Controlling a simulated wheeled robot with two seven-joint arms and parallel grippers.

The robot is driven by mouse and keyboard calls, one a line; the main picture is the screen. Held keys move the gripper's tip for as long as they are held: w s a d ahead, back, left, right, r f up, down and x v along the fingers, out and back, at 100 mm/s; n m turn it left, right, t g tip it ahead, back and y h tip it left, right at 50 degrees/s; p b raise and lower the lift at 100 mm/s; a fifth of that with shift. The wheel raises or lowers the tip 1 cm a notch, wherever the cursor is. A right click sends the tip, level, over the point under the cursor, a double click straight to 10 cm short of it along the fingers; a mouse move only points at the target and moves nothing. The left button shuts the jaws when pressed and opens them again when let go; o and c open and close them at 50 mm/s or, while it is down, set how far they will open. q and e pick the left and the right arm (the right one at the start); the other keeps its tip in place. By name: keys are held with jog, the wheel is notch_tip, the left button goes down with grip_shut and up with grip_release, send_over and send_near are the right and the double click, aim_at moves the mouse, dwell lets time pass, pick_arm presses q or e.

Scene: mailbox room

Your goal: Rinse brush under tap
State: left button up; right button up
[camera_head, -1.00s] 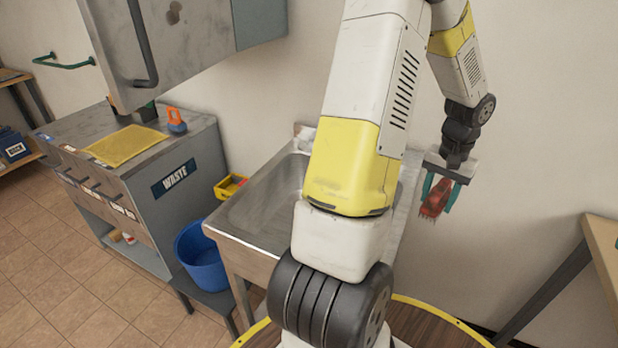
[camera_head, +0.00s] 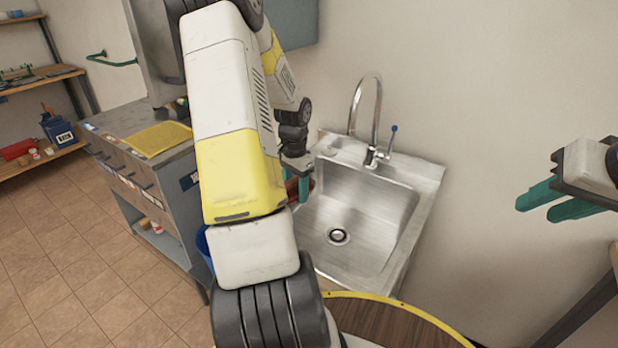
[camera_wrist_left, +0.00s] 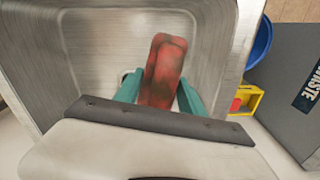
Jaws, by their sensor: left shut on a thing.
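My left gripper (camera_head: 298,188) is shut on a red brush (camera_wrist_left: 163,72) and holds it over the left side of the steel sink (camera_head: 400,238). In the head view the brush (camera_head: 292,187) is mostly hidden by my arm and gripper. In the left wrist view it lies between the teal fingers (camera_wrist_left: 160,95), above the basin. The curved tap (camera_head: 376,112) stands at the back of the sink, right of my left gripper, with a blue-tipped lever (camera_head: 392,137). No water shows. My right gripper (camera_head: 537,209) is open and empty at the far right.
The grey waste cabinet (camera_head: 165,190) with a yellow mat (camera_head: 160,138) stands left of the sink. A blue bucket (camera_wrist_left: 262,42) and a yellow tray (camera_wrist_left: 248,100) sit beside the sink. Shelves stand at the far left. The basin's middle is clear.

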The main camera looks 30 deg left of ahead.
pick_arm(q)
jog(key=shift+s+a+f+m, duration=0.15)
jog(key=shift+s+a, duration=0.05)
jog(key=shift+a, duration=0.35)
jog(key=shift+s+a+f+m, duration=0.15)
jog(key=shift+s+a, duration=0.05)
jog(key=shift+a, duration=0.35)
jog(key=w+d+f, duration=0.2)
jog(key=w+d, duration=0.5)
jog(key=d, duration=0.4)
jog(key=shift+w+d+f, duration=0.2)
jog(key=shift+d+f, duration=0.15)
